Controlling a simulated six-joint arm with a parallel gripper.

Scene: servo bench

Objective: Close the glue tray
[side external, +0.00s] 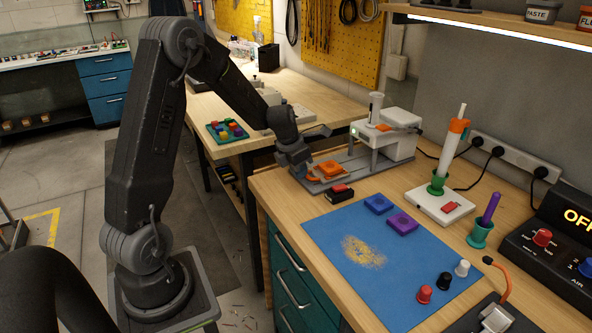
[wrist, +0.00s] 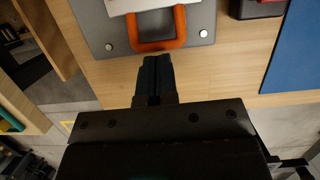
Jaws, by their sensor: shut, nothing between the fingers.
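The glue tray (side external: 329,170) sits pulled out on the near left end of the grey base plate of the glue station, away from the white housing. Its orange loop handle (wrist: 182,32) fills the top of the wrist view, with a pale strip of the tray behind it. My gripper (side external: 300,165) is low at the outer end of the base plate, beside the tray. In the wrist view my gripper (wrist: 155,62) has its dark fingers together and empty, just outside the handle's outer bar. I cannot tell whether they touch it.
The white glue station housing (side external: 395,140) stands at the back end of the base plate (side external: 352,163). A black block with a red top (side external: 340,192) lies close in front. A blue mat (side external: 335,235) with purple and blue blocks lies to the right. The bench edge is near my gripper.

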